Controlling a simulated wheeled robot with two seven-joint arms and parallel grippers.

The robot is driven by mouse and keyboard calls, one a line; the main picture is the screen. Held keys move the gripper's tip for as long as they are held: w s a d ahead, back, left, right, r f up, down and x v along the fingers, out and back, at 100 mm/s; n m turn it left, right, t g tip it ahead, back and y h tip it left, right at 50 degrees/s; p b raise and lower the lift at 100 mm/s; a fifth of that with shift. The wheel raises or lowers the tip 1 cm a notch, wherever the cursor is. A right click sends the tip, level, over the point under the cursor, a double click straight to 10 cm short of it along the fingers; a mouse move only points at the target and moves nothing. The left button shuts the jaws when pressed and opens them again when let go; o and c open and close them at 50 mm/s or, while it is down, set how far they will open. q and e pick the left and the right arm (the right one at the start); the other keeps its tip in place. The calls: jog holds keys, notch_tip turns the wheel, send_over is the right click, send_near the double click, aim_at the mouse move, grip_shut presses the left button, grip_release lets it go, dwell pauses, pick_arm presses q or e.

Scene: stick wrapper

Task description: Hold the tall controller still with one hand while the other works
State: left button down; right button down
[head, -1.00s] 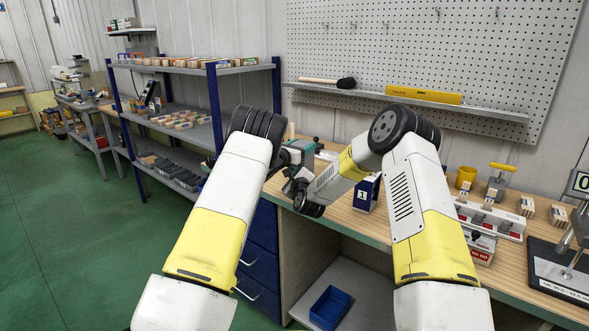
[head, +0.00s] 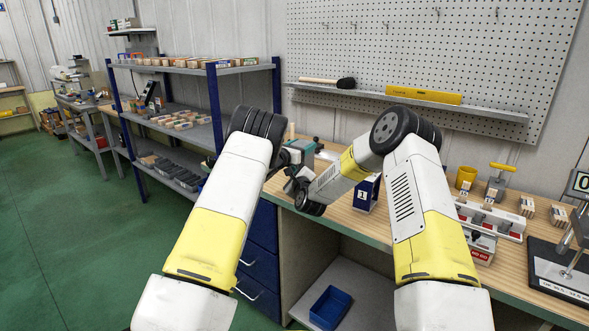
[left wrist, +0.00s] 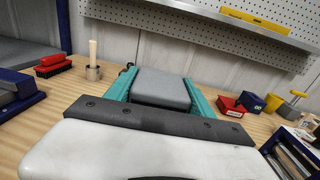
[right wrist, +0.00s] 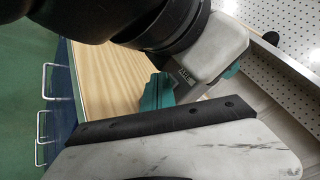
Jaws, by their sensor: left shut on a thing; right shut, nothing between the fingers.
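My left gripper (left wrist: 160,100) has teal fingers on either side of a grey block (left wrist: 160,86), which looks like the tall controller, and is shut on it. In the head view my left gripper (head: 302,149) is at the bench's far left end, partly hidden by my arms. My right gripper (right wrist: 155,95) is shut and empty, close beside the left gripper in the right wrist view. In the head view the right gripper is mostly hidden behind its own wrist. The controller's lower part is hidden.

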dwell(0.6)
jog(key=shift+s+a, duration=0.4)
jog(key=shift+s, duration=0.3)
jog(key=shift+s+a, duration=0.45)
jog(key=shift+s, duration=0.25)
jog(key=shift+s+a, duration=0.4)
jog(key=shift+s, duration=0.35)
jog(key=shift+s+a, duration=0.45)
jog(key=shift+s, duration=0.25)
dwell(0.8)
jog(key=s+a, duration=0.2)
jog(key=s, duration=0.1)
jog(key=shift+s, duration=0.1)
jog(key=shift+d, duration=0.1)
jog(key=shift+w+d, duration=0.75)
jog(key=shift+w, duration=0.5)
jog(key=shift+w+d, duration=0.7)
jog(key=shift+w, duration=0.6)
jog(key=shift+w+d, duration=0.75)
jog(key=shift+w, duration=0.5)
